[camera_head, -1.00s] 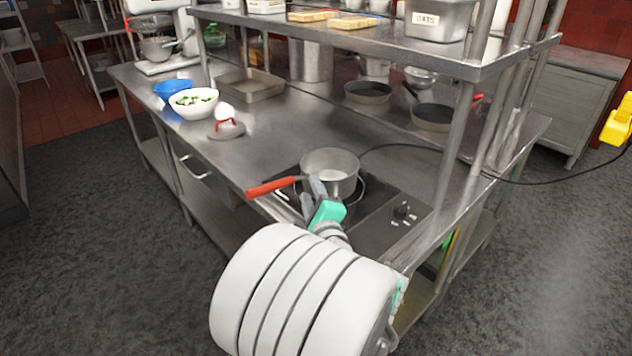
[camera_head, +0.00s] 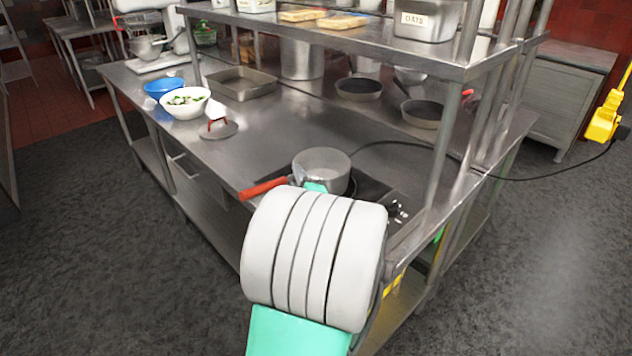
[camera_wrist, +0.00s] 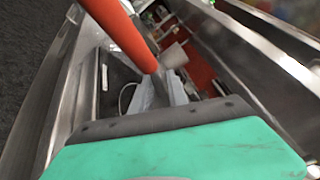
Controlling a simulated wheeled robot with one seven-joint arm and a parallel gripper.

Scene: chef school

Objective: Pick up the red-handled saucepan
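The saucepan (camera_head: 322,163) is a grey metal pot with a long red handle (camera_head: 263,188) pointing left. It is upright at the hob on the counter's front side; I cannot tell if its base touches the hob. My gripper is mostly hidden behind my white arm link in the head view. In the wrist view the red handle (camera_wrist: 122,32) comes down from the top left to my gripper (camera_wrist: 162,90). The grey fingers are close together on either side of the handle's pan end and look shut on it.
A black hob (camera_head: 372,190) lies under the saucepan. A lid with a red grip (camera_head: 218,130), a white bowl (camera_head: 186,104) and a blue bowl (camera_head: 164,88) stand to the left. Frying pans (camera_head: 422,114) sit behind, below a metal shelf (camera_head: 330,40). The counter's middle is clear.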

